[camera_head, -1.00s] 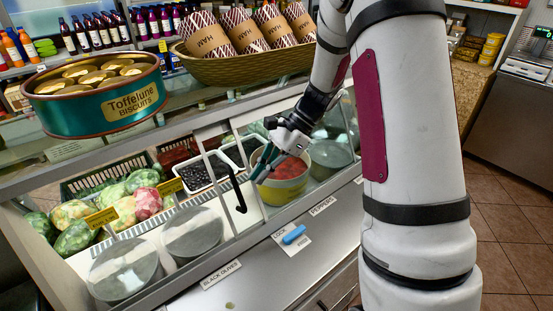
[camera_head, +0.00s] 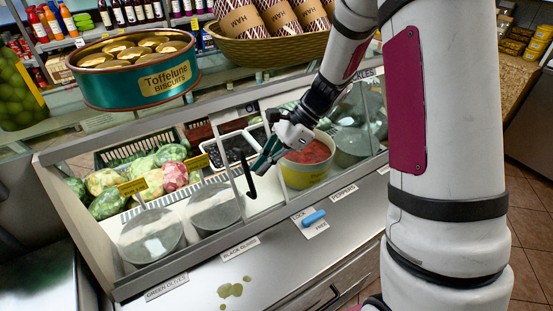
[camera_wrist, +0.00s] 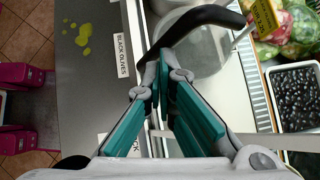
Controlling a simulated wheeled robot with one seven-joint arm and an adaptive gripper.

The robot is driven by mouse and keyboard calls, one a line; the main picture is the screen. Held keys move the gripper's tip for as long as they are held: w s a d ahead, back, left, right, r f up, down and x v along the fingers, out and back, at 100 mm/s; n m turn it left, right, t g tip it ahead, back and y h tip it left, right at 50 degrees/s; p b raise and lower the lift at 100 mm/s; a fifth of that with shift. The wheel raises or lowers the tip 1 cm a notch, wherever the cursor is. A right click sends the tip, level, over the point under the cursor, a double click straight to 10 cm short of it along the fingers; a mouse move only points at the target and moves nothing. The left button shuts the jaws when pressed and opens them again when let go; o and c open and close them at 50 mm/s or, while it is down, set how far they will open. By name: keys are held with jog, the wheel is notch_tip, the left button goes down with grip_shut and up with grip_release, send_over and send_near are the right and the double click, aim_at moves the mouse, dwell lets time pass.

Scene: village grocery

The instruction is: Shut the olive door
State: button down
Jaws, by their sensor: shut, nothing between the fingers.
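The olive door is a framed glass panel (camera_head: 238,190) at the middle of the counter's front, with a black bent handle (camera_head: 250,178). The handle also shows in the wrist view (camera_wrist: 200,17). The front left of the panel, above the green olives label (camera_head: 166,287) and black olives label (camera_head: 240,249), looks open, with two round lidded tubs (camera_head: 152,238) behind it. My gripper (camera_head: 258,172) is shut and empty, with its teal fingers just right of the handle. In the wrist view its fingertips (camera_wrist: 158,68) meet close by the handle's bend; I cannot tell whether they touch.
A blue lock piece (camera_head: 314,217) sits on the counter front between the olive and pepper labels. A red-filled yellow tub (camera_head: 307,165) stands behind my gripper. A biscuit tin (camera_head: 135,75) and a basket (camera_head: 265,40) stand on top. Green spots (camera_head: 230,290) mark the ledge.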

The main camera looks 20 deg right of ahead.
jog(key=s+a+p, duration=0.1)
jog(key=s+a, duration=0.2)
jog(key=a, duration=1.3)
jog(key=s+a+p, duration=0.1)
jog(key=s+a, duration=0.2)
jog(key=a, duration=1.4)
jog(key=shift+s+p, duration=0.35)
jog(key=shift+p, duration=0.05)
jog(key=shift+a+r, duration=0.1)
jog(key=shift+a, duration=0.05)
jog(key=d+f+v, duration=0.2)
jog(key=v, duration=1.1)
jog(key=shift+d, duration=0.35)
